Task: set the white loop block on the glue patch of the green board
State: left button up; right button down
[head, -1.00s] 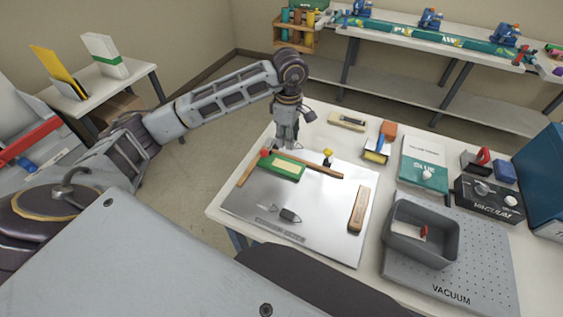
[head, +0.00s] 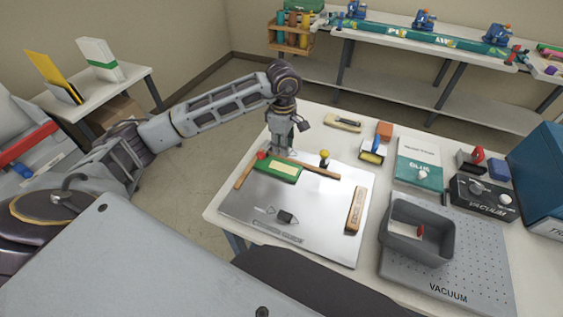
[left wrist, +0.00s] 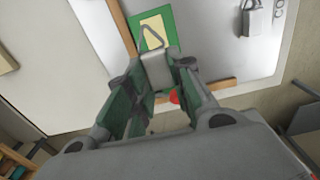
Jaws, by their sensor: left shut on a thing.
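My left gripper (left wrist: 158,85) is shut on the white loop block (left wrist: 156,70), which shows best in the left wrist view, its triangular loop pointing away from the fingers. The green board (head: 277,169) lies at the back left of the metal plate, with a pale yellow glue patch (head: 285,166) on it. In the left wrist view the loop overlaps the glue patch (left wrist: 151,22); I cannot tell whether the block touches it. In the head view my left gripper (head: 279,150) is just behind the board and the block is not clearly visible. My right gripper is not in view.
Wooden strips (head: 318,170) border the board, with a red knob (head: 261,155) beside it. A grey bin (head: 417,230) stands to the right. The plate's middle is mostly clear.

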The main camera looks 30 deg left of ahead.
aim_at(283, 167)
pick_arm(q)
notch_tip(283, 167, down, 3)
jog(key=shift+f, duration=0.55)
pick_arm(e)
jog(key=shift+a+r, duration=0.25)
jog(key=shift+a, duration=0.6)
pick_arm(q)
jog(key=shift+f, duration=0.1)
jog(key=shift+f+p, duration=0.5)
jog(key=shift+f, duration=1.25)
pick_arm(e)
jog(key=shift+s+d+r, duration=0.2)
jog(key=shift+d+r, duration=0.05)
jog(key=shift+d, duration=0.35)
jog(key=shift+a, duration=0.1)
